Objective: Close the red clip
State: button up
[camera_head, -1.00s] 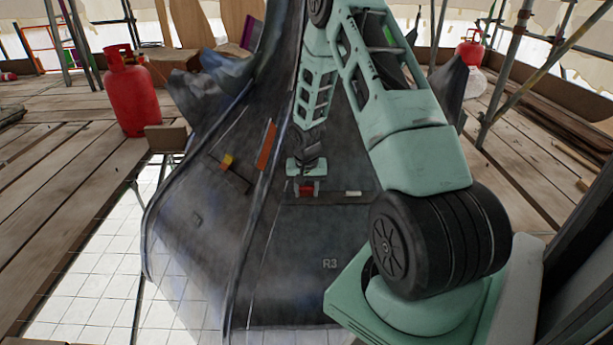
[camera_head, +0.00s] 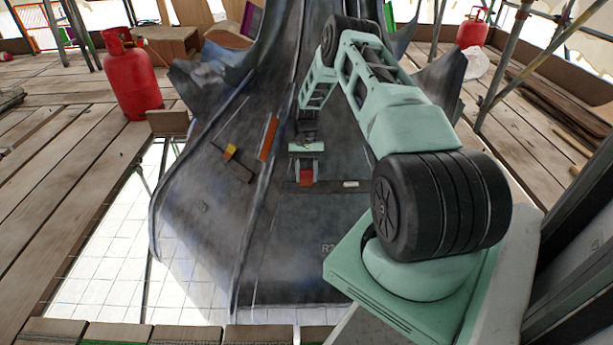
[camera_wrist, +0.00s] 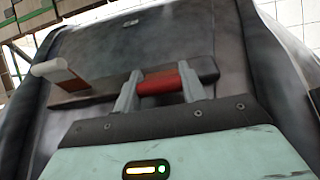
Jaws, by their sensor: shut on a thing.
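The red clip (camera_head: 306,176) sits on a dark bar (camera_head: 331,187) across the grey curved spire panel (camera_head: 290,240). In the wrist view the red clip (camera_wrist: 158,82) lies between my two grey fingers. My gripper (camera_head: 306,174) reaches down onto it from above, and the fingers hold its two sides. In the wrist view my gripper (camera_wrist: 160,86) is shut on the clip. The fingers hide the clip's ends, and I cannot tell if it is fully closed.
A white clip (camera_head: 350,184) sits on the same bar, right of the red one; it stands up in the wrist view (camera_wrist: 62,71). Yellow (camera_head: 230,150) and orange (camera_head: 268,138) pieces are on the panel's left. A red gas bottle (camera_head: 132,82) stands on planks.

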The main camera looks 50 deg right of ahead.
jog(key=shift+w+d+f+g+y+b, duration=0.25)
jog(key=shift+g+y+b, duration=0.15)
jog(key=shift+y+b, duration=0.2)
jog(key=shift+r, duration=0.1)
jog(key=o, duration=1)
jog(key=shift+p+v, duration=0.8)
jog(key=shift+v, duration=2.95)
jog(key=shift+w+d, duration=0.1)
